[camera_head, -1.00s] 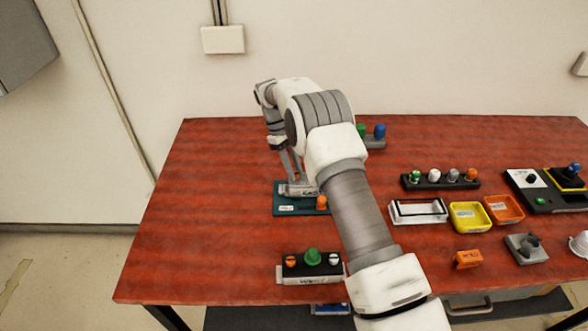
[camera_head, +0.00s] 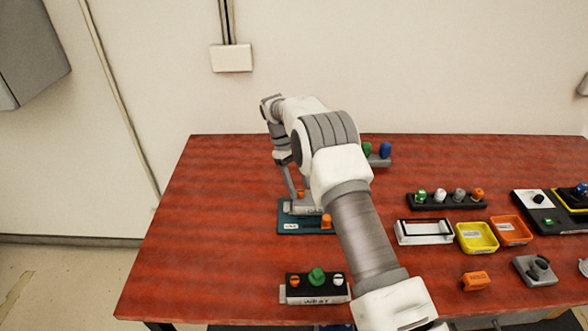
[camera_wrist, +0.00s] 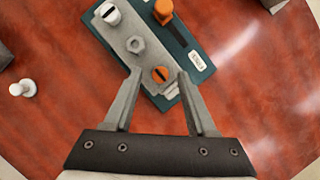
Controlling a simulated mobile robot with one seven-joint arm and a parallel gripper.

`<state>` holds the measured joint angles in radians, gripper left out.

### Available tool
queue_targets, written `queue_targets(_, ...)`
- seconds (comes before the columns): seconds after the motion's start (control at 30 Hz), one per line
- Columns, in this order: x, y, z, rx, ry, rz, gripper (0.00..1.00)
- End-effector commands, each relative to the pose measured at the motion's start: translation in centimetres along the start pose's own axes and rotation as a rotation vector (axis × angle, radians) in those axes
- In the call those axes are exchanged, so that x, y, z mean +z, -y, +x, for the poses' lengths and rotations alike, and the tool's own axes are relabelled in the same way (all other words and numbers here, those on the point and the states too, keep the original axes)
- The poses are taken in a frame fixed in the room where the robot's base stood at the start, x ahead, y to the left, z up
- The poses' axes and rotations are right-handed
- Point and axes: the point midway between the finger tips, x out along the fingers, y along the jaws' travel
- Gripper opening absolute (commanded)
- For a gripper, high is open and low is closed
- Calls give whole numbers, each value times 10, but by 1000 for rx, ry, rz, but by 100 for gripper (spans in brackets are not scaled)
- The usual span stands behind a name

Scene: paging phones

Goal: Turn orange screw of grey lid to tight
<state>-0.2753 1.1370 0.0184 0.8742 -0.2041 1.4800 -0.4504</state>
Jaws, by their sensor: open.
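The grey lid (camera_wrist: 128,52) lies on a dark teal base in the wrist view. It bears an orange slotted screw (camera_wrist: 160,75) at its near end, a grey hex nut (camera_wrist: 136,44) in the middle and a white slotted screw (camera_wrist: 110,14) at the far end. My gripper (camera_wrist: 155,80) is open, its two fingers on either side of the lid's near end, with the orange screw between the fingertips and no visible grip on it. In the head view my gripper (camera_head: 296,192) is over the teal base (camera_head: 290,227), and my arm hides part of the lid.
An orange knob (camera_wrist: 163,11) stands on the teal base beside the lid. A white peg (camera_wrist: 22,88) stands to the left. A black block with a green knob (camera_head: 316,276) is at the table's front. Yellow (camera_head: 477,237) and orange (camera_head: 511,230) trays lie to the right.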

Motion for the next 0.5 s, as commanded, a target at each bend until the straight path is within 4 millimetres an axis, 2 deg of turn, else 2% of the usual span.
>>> queue_targets(0.23,-1,0,-40,2,-4,0,57)
queue_targets(0.5,-1,0,-74,1,-2,-1,57)
